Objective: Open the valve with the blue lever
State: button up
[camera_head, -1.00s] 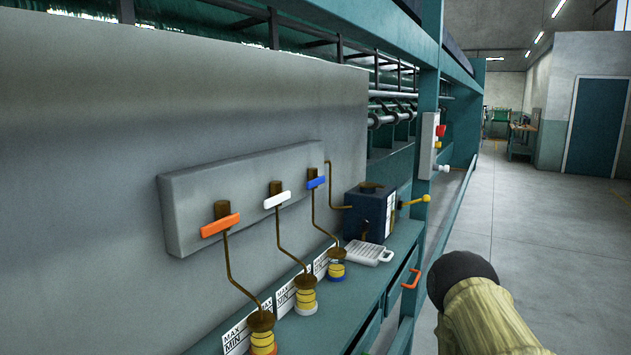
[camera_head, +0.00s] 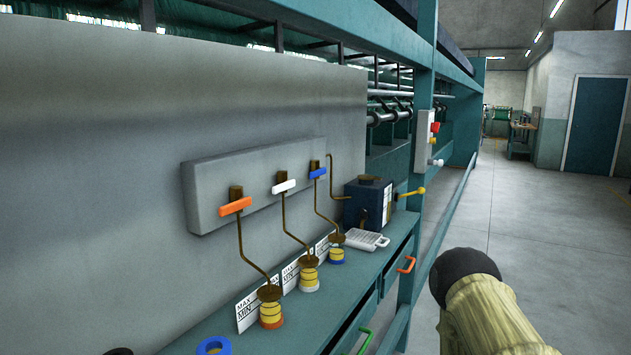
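The blue lever (camera_head: 318,173) is a short bar on the right one of three brown valves on the grey wall panel (camera_head: 215,195). It lies roughly crosswise to its upright valve stem. A thin brown pipe runs down from it to a yellow-banded bottle (camera_head: 337,250) with a blue base. A white lever (camera_head: 284,187) is on the middle valve and an orange lever (camera_head: 235,206) on the left one.
A teal bench (camera_head: 310,312) runs below the valves with several bottles and MAX/MIN cards. A blue ring (camera_head: 213,346) lies at its near end. A dark box (camera_head: 367,204) and white tray (camera_head: 366,240) stand right of the blue valve. Open floor (camera_head: 550,230) is at right.

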aim_at(317, 172)
jog(key=k, duration=0.2)
jog(key=z, duration=0.95)
jog(key=i, duration=0.7)
jog(key=u, duration=1.15)
